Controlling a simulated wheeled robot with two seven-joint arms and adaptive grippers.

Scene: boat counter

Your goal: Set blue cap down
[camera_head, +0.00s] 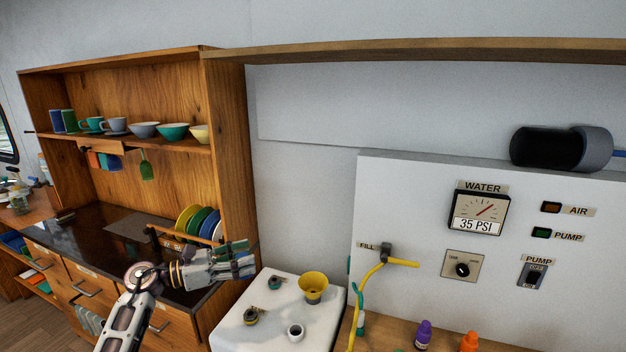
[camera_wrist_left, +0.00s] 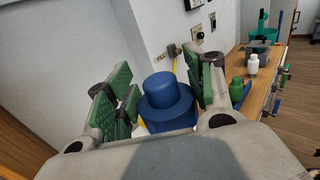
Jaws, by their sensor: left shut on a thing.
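The blue cap (camera_wrist_left: 168,98) is a round piece with a raised top and a wider rim. In the left wrist view it sits between the green-padded fingers of my left gripper (camera_wrist_left: 165,92), which is shut on it. In the head view my left gripper (camera_head: 242,262) is at the left edge of a white tank (camera_head: 240,328), above its top; I cannot make out the cap there. My right gripper is not in view.
A dish rack (camera_head: 165,238) stands behind my left gripper. Purple (camera_head: 424,335) and orange (camera_head: 469,342) bottles stand below the white panel (camera_head: 420,220).

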